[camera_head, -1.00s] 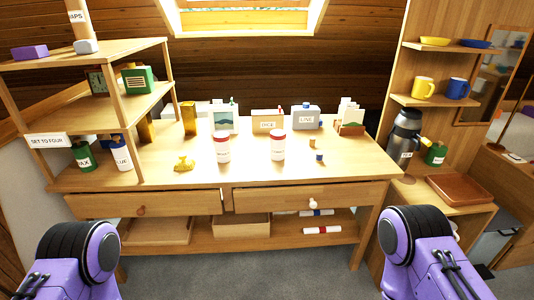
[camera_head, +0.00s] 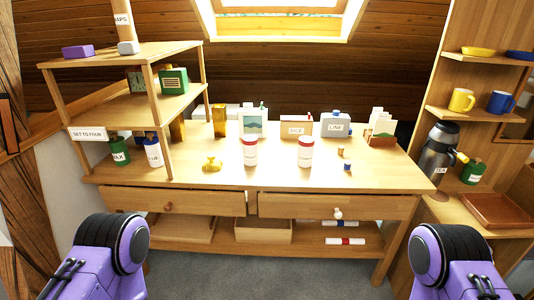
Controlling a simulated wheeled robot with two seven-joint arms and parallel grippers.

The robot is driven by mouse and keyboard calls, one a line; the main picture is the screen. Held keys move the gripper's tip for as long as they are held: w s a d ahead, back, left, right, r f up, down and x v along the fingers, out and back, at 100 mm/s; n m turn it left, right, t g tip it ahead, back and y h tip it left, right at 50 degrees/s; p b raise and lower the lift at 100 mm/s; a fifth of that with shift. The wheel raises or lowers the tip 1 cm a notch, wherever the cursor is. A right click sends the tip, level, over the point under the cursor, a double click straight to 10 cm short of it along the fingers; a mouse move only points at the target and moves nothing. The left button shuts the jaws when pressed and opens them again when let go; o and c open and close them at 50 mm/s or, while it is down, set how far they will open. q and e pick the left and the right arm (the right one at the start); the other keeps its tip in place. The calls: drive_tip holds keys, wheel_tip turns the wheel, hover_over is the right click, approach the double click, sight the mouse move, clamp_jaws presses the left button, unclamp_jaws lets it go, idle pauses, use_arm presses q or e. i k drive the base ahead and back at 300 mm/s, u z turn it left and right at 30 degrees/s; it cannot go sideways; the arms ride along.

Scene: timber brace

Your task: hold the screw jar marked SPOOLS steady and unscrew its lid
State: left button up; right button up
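Two white jars with red lids stand upright side by side on the wooden workbench (camera_head: 380,176): a left jar (camera_head: 250,154) and a right jar (camera_head: 305,155). Both have small print on their labels, too small for me to read, so I cannot tell which is marked SPOOLS. Both red lids sit on their jars. My two purple and black arms show at the lower left and lower right, in front of the bench and well apart from the jars. Neither gripper shows in the view.
A yellow figure (camera_head: 212,164) stands left of the jars, and a small blue item (camera_head: 347,166) right of them. A shelf rack (camera_head: 110,103) occupies the bench's left end. The bench front is clear.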

sight(250, 155)
drive_tip(key=k, duration=0.6)
drive_tip(key=z, duration=0.45)
drive_tip(key=i, duration=1.55)
drive_tip(key=u, duration=0.45)
